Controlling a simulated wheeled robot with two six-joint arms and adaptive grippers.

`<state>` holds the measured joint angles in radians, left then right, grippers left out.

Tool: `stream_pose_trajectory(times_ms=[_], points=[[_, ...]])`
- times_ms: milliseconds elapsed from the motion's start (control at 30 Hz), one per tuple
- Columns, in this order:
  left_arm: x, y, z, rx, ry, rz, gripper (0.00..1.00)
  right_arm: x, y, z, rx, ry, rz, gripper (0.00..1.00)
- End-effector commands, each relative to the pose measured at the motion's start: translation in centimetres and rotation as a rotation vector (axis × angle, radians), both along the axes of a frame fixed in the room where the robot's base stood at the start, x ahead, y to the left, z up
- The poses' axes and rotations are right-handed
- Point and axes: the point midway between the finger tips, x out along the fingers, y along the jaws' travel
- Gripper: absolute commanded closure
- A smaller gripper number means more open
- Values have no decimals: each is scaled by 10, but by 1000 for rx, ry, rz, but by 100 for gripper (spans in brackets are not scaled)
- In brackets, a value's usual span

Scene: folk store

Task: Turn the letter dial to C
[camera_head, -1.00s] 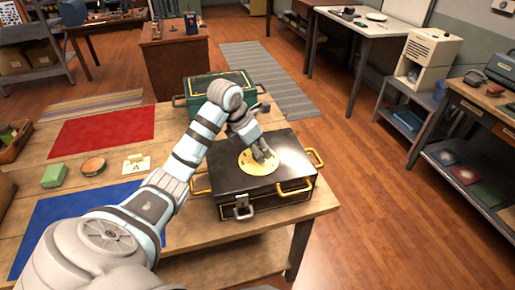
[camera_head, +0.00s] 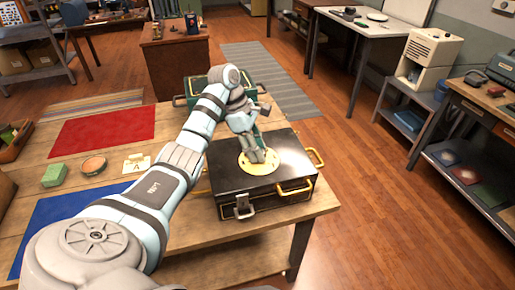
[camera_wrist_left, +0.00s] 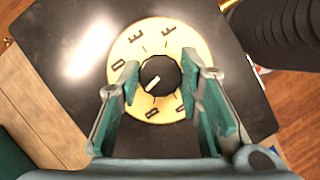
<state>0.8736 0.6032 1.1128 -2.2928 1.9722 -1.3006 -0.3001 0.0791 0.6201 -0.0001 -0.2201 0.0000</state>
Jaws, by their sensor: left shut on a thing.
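A gold round dial plate (camera_head: 244,166) sits on the lid of the black box (camera_head: 285,154) on the wooden table. In the left wrist view the dial plate (camera_wrist_left: 185,45) has dark letters around its edge, too small and turned to read surely. At its middle is a black knob (camera_wrist_left: 160,70) with a white mark that points toward the picture's lower left. My left gripper (camera_head: 257,157) reaches down onto the dial. Its two fingers (camera_wrist_left: 160,85) stand on either side of the knob, shut on it. My right gripper is out of view.
A green box (camera_head: 192,88) stands behind the black box, close to my left arm. A card with an A (camera_head: 136,165), a round tin (camera_head: 93,165) and a green block (camera_head: 54,175) lie on the table left of my arm. Red and blue mats (camera_head: 100,130) cover parts of it.

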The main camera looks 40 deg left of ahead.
Motion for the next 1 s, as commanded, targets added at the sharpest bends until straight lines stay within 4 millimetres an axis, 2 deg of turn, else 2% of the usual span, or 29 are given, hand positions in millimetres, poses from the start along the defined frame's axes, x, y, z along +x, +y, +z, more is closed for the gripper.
stream_pose_trajectory(times_ms=[400,900,933,1000], points=[[2,1,1,2,-3,-186,96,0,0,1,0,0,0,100],[2,1,0,4,-3,-208,96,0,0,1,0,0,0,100],[2,1,1,4,-3,-208,66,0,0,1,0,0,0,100],[2,1,1,3,-3,-207,55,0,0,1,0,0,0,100]])
